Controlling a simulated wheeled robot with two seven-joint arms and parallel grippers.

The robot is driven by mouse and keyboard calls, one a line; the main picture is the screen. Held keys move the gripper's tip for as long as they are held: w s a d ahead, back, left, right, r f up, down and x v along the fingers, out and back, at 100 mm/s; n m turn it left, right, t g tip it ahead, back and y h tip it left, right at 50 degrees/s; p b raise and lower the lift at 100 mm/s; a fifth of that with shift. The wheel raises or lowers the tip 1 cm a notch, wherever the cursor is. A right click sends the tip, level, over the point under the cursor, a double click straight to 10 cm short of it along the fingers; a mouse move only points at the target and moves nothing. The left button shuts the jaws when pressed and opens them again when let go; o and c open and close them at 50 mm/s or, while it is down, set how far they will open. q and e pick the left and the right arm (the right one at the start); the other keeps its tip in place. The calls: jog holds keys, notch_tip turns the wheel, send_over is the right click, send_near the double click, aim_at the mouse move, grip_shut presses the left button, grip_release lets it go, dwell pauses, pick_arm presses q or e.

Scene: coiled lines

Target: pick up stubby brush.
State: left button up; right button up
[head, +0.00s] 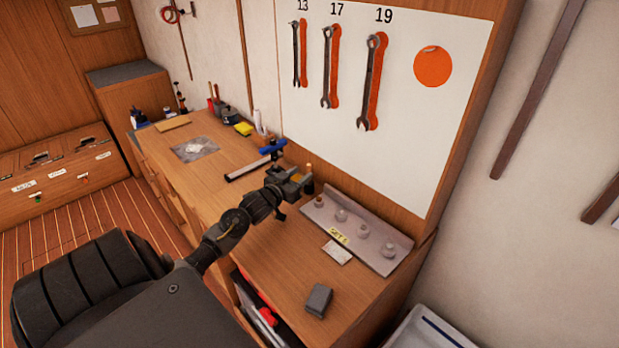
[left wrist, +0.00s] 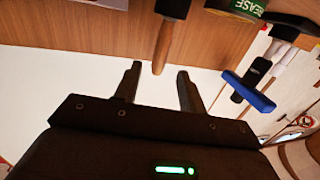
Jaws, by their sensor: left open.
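A short wooden handle with a dark end, apparently the stubby brush (left wrist: 163,42), shows in the left wrist view. Its bare wooden tip points towards the gap between my left fingers. My left gripper (left wrist: 158,72) is open, with the handle's tip close to the fingertips; I cannot tell how deep it lies between them. In the head view my left gripper (head: 302,183) is over the workbench, near the wall board. A small piece of light wood, likely the brush handle (head: 309,168), shows just behind it. The brush's dark end is mostly hidden there. My right gripper is out of view.
A blue-handled tool (head: 272,147) lies just left of my left gripper. A metal rail with several round knobs (head: 385,251) stands to the right. A dark grey block (head: 319,299) is on the bench's near end. Spanners (head: 371,82) hang on the board behind.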

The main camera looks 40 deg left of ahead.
aim_at(307, 169)
pick_arm(q)
jog(key=shift+w+r, duration=0.1)
jog(key=shift+r, duration=0.05)
jog(key=w+p, duration=0.2)
jog(key=w, duration=0.3)
jog(key=shift+a, duration=0.15)
jog(key=shift+s, duration=0.1)
jog(key=shift+c, duration=0.3)
grip_shut()
